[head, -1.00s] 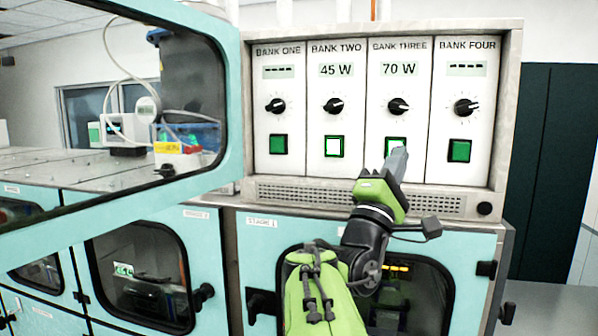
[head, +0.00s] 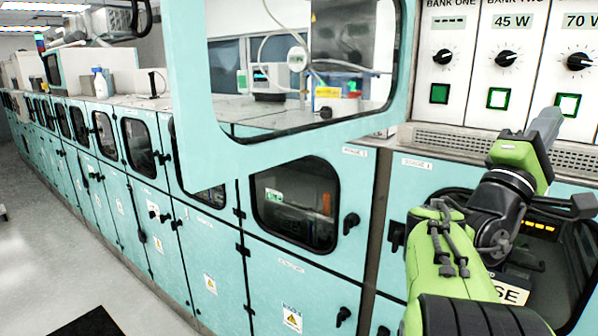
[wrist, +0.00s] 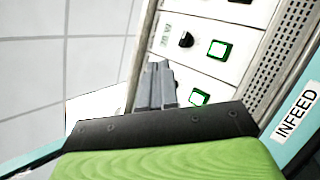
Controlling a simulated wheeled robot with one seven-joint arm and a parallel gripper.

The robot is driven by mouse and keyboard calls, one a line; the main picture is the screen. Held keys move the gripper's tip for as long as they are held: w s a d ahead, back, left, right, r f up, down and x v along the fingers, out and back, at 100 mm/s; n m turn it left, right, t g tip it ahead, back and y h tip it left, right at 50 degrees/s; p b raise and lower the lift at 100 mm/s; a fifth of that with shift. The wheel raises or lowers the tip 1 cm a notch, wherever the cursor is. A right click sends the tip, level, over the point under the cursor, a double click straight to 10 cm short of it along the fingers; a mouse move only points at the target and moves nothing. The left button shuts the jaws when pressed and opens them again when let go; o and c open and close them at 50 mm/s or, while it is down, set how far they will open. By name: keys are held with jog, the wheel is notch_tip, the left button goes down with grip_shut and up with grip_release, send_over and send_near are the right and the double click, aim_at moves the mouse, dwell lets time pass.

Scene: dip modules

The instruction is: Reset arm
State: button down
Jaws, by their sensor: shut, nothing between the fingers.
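My green and black arm reaches up at the right of the head view. My gripper (head: 545,122) is shut and empty. Its grey fingertips show in front of the lower edge of the control panel, below and between the lit buttons of bank two (head: 499,98) and bank three (head: 567,105). Whether they touch the panel I cannot tell. In the wrist view my gripper (wrist: 158,85) has its fingers together, with lit green-edged buttons (wrist: 219,50) beside and beyond them. The displays read 45 W and 70 W; bank one's display (head: 450,23) shows dashes.
An open teal door (head: 200,110) with a window stands left of the panel. Teal cabinets (head: 290,270) with black handles line the left and centre. A dark mat (head: 85,325) lies on the grey floor. The floor at left is mostly clear.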

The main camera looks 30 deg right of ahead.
jog(key=w+a+f+m+t+y+b, duration=0.2)
jog(key=w+a+f+t+y, duration=0.25)
jog(key=a+f+y, duration=0.55)
jog(key=w+a+f+m+t+y+b, duration=0.15)
jog(key=w+a+f+t+y, duration=0.35)
jog(key=f, duration=0.9)
jog(key=s+a+f+g+y, duration=0.2)
jog(key=a+f, duration=0.3)
jog(key=a, duration=0.3)
jog(key=s+a+f+g+y+b, duration=0.1)
jog(key=s+a+f+y, duration=0.4)
jog(key=a, duration=0.4)
jog(key=s+a+f+g+y, duration=0.2)
jog(key=s+a+f+y, duration=0.2)
jog(key=a+f, duration=0.2)
jog(key=shift+s+a+f+g+b, duration=0.25)
jog(key=shift+a+f+g+b, duration=0.1)
jog(key=shift+a, duration=0.85)
jog(key=shift+r, duration=0.1)
